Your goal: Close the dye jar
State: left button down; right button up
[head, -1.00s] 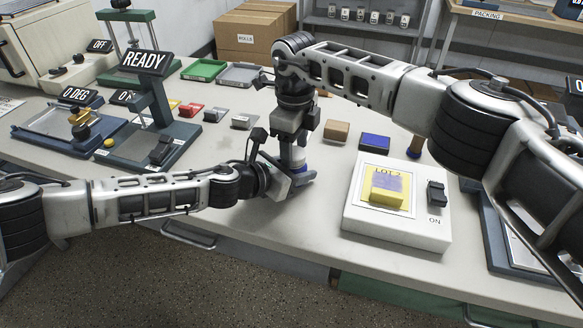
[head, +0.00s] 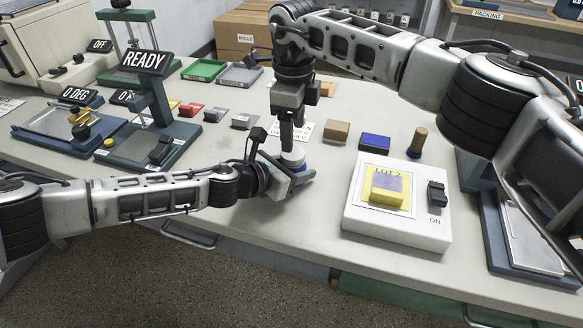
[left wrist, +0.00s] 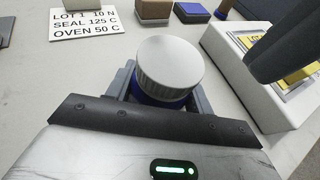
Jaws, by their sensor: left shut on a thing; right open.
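The dye jar has a dark blue body (left wrist: 158,100) and stands upright between the fingers of my left gripper (left wrist: 160,95), which is shut around it. A white ribbed lid (left wrist: 170,65) sits flat on top of the jar; it also shows in the head view (head: 293,157). Whether the lid is fully tight cannot be told. My right gripper (head: 292,147) is open and points down just above the lid. From the head view I cannot tell for sure whether its fingertips clear the lid. My left gripper hides the lower part of the jar.
A white station marked LOT 2 (head: 352,220) stands right of the jar. A printed card (left wrist: 87,22) lies beyond the jar. Bare table lies in front.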

aim_at(293, 152)
jog(key=n, duration=0.2)
jog(key=r+n, duration=0.1)
jog(key=shift+r+n, duration=0.25)
jog(key=shift+n, duration=0.15)
jog(key=n, duration=0.1)
jog(key=r+n, duration=0.1)
jog(key=n, duration=0.3)
jog(key=shift+r, duration=0.25)
jog(key=shift+f, duration=4.05)
jog(key=c, duration=1)
jog(key=m, duration=0.6)
jog(key=shift+w+m, duration=0.1)
jog(key=shift+m, duration=0.2)
